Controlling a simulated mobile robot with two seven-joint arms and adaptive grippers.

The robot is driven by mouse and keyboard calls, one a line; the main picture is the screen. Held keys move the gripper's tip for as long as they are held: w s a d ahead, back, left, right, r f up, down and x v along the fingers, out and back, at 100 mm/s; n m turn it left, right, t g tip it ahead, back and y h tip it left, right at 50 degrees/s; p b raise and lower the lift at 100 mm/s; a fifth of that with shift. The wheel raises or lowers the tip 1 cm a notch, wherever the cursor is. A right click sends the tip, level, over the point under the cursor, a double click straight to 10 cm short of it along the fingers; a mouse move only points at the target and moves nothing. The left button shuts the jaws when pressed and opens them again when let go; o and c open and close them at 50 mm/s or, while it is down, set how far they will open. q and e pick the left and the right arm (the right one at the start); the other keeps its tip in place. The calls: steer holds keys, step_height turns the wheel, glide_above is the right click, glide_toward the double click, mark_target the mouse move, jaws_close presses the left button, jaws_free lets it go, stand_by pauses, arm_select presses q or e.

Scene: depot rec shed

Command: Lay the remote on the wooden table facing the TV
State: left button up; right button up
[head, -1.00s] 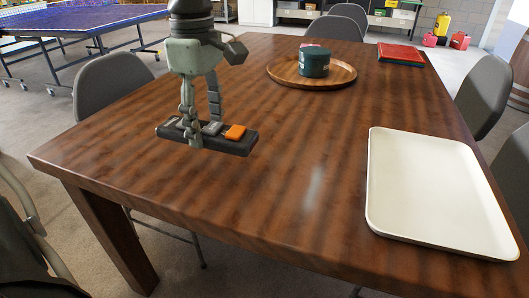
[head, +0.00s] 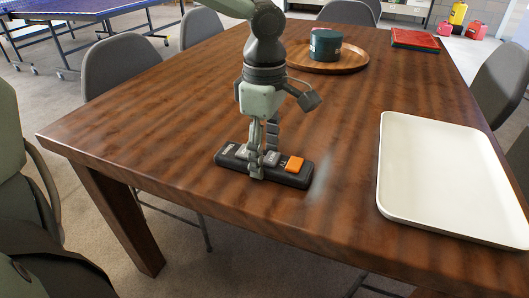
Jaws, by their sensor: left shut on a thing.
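The black remote (head: 300,178) with grey keys and one orange key is at the near middle of the wooden table (head: 200,118). My left gripper (head: 262,170) points down and is shut on the remote across its middle. The remote's long side runs from left to lower right. It is at or very close to the tabletop; I cannot tell whether it touches. The fingers hide part of its middle. My right gripper is not in view. No TV shows in the head view.
A white tray (head: 440,165) lies to the right of the remote. A round wooden tray (head: 345,62) with a dark green tin (head: 325,44) stands farther back. Red books (head: 415,40) lie at the back right. Grey chairs (head: 122,62) stand around the table.

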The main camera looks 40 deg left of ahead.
arm_select(q)
steer(key=o, duration=1.3)
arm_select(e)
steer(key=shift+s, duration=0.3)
arm_select(q)
steer(key=shift+r, duration=0.5)
step_height(320, 180, up, 11)
steer(key=shift+r+p, duration=0.1)
steer(key=shift+p, duration=0.7)
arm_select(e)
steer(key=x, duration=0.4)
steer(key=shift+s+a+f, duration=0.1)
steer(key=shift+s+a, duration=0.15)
